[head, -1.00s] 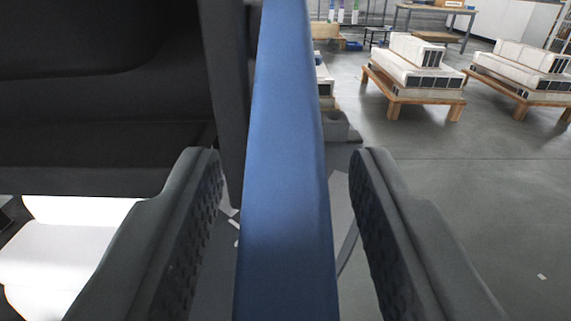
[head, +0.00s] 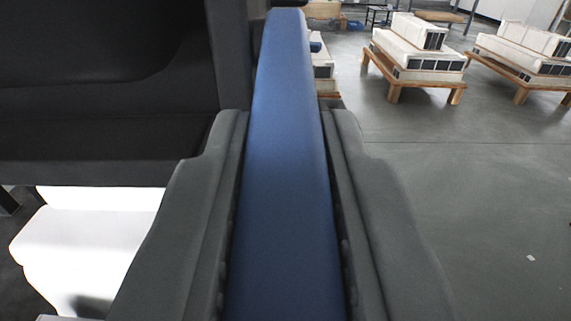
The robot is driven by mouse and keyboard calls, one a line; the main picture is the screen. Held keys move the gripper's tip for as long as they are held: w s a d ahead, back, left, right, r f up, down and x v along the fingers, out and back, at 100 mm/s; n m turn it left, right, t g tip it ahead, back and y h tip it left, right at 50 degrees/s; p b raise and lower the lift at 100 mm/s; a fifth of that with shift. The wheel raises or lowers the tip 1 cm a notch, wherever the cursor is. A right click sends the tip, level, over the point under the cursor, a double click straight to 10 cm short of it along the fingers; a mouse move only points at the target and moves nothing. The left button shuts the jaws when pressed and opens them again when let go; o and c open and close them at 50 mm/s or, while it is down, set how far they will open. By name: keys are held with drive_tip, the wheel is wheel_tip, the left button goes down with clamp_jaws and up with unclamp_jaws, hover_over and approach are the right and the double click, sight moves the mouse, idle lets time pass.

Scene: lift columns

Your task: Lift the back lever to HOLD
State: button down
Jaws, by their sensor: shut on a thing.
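A long blue lever (head: 285,170) runs from the bottom middle of the head view up to its top, where its rounded end shows. My gripper (head: 287,125) has its two dark grey fingers pressed against the left and right sides of the lever, shut on it. The lever's lower end is cut off by the bottom of the picture. No HOLD mark is visible.
A dark panelled body (head: 110,90) stands close on the left, with a white part (head: 85,240) below it. Wooden pallets with white stacked blocks (head: 418,60) stand far off at the upper right.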

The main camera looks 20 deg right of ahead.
drive_tip(key=shift+r, duration=0.55)
drive_tip(key=c, duration=1.3)
unclamp_jaws()
drive_tip(key=shift+f, duration=0.1)
drive_tip(key=shift+s, duration=0.1)
